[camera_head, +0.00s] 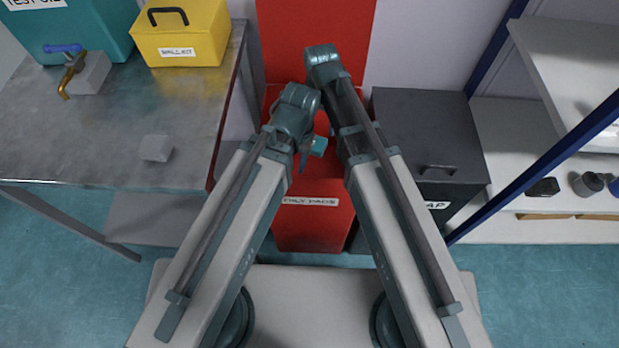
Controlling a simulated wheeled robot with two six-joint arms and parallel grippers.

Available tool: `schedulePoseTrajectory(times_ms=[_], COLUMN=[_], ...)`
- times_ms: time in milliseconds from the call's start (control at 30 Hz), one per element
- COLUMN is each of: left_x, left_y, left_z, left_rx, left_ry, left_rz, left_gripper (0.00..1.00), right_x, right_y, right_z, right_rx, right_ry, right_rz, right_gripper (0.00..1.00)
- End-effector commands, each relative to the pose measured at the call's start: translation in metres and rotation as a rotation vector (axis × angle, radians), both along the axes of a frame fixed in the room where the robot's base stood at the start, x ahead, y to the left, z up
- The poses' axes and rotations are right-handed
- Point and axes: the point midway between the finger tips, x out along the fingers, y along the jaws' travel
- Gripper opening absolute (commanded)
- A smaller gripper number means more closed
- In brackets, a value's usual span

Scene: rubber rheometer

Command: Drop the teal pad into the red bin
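The teal pad (319,146) is a small block seen between my two arms, over the red bin (310,226).
A metal table (90,130) on the left bears a grey block (156,148), a yellow box (182,35) and a teal box with a brass tap. A dark grey bin (425,140) stands close on the right. A blue-framed shelf (560,150) is farther right.

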Motion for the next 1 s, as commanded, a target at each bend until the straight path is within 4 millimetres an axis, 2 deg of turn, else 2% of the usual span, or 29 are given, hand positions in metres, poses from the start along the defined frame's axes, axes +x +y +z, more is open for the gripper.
schedulePoseTrajectory(times_ms=[367, 567, 767, 1000], left_x=[0.0, 0.0, 0.0, 0.0], left_y=[0.0, 0.0, 0.0, 0.0], left_z=[0.001, 0.01, 0.033, 0.069], left_rx=[0.0, 0.0, 0.0, 0.0], left_ry=[0.0, 0.0, 0.0, 0.0], left_rz=[0.0, 0.0, 0.0, 0.001], left_gripper=[0.45, 0.45, 0.45, 0.45], right_x=[0.0, 0.0, 0.0, 0.0], right_y=[0.0, 0.0, 0.0, 0.0], right_z=[0.001, 0.01, 0.033, 0.069], right_rx=[0.0, 0.0, 0.0, 0.0], right_ry=[0.0, 0.0, 0.0, 0.0], right_rz=[0.0, 0.0, 0.0, 0.0], right_gripper=[0.96, 0.96, 0.96, 0.96])
